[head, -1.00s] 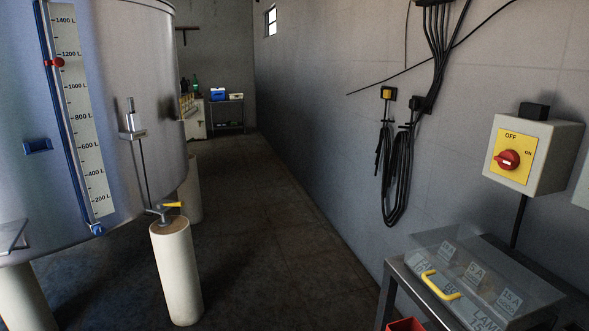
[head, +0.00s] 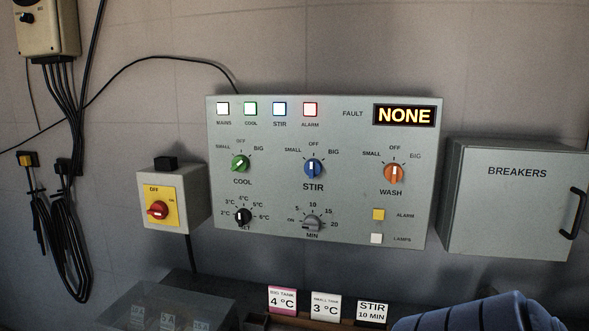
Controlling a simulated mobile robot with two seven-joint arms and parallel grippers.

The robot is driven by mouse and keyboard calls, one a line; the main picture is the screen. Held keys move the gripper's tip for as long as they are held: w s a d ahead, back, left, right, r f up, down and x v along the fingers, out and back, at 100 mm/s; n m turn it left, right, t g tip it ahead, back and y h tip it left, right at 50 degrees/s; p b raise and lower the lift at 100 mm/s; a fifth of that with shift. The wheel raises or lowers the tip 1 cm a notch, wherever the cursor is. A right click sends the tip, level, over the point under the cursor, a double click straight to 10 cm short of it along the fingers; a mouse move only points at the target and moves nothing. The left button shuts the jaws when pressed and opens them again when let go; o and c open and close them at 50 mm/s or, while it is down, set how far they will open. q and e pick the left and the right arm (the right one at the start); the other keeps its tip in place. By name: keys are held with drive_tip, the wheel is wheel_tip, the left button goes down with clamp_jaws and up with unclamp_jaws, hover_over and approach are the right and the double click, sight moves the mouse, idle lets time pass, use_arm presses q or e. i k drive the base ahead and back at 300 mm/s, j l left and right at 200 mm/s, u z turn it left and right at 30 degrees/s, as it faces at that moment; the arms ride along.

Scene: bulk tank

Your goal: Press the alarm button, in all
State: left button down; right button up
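The square ALARM lamp (head: 310,109) at the top of the panel has a pale face and a red rim. The FAULT display (head: 404,115) reads NONE. Neither of my grippers shows, and nothing covers the alarm button.
The panel also has knobs for cool, stir and wash. A yellow-faced switch box (head: 187,205) hangs to its left and a breakers box (head: 500,220) to its right. Cards (head: 326,306) stand below the panel. A dark blue rounded shape (head: 475,314) fills the bottom right.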

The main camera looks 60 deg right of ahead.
sight(378, 215)
drive_tip(key=z, duration=2)
